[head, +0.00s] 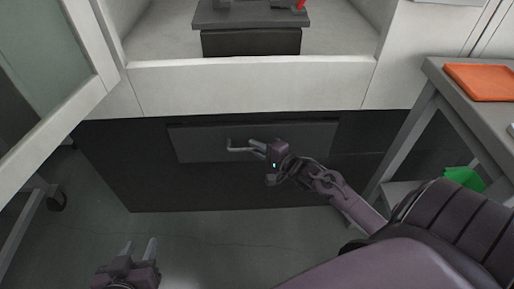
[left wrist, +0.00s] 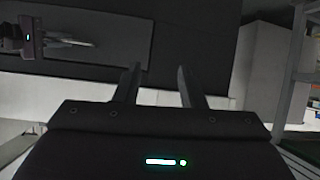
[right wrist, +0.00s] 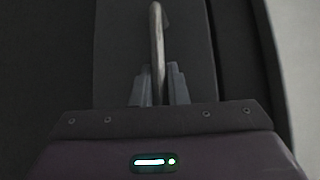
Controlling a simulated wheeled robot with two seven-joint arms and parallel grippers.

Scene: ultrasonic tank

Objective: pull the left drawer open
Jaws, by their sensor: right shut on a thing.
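The left drawer (head: 200,144) is a dark grey front panel with a metal bar handle (head: 238,149), set low in the black base of the cabinet. Its front appears flush or nearly flush with the base. My right gripper (head: 257,146) is at the right part of the handle. In the right wrist view the handle bar (right wrist: 157,45) runs down between the two fingers (right wrist: 158,88), which are shut on it. My left gripper (head: 140,250) is low at the front left, with its fingers apart and nothing between them (left wrist: 160,82).
The white cabinet (head: 250,88) above the drawer holds a dark block (head: 250,42). A glass-paned frame (head: 50,60) stands at the left. A grey table (head: 440,85) with an orange tray (head: 482,82) is at the right. A green item (head: 462,179) lies below it. The floor before the drawer is clear.

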